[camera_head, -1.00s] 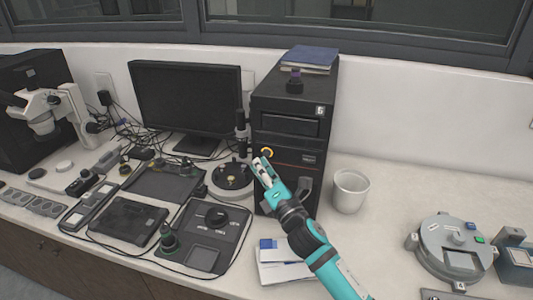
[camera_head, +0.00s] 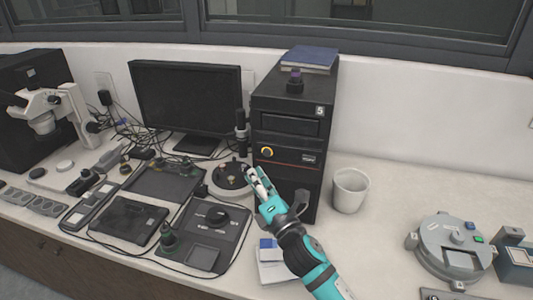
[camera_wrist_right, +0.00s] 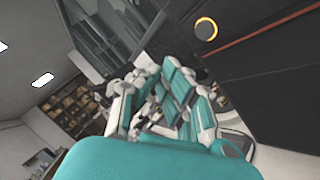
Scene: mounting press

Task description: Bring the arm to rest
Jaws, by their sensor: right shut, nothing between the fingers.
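My right gripper (camera_head: 257,182) is shut and empty. My left gripper is not in view.
A white cup (camera_head: 349,191) stands right of my right arm. A round grey device (camera_head: 453,245) sits further right. The bench behind the cup is clear.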

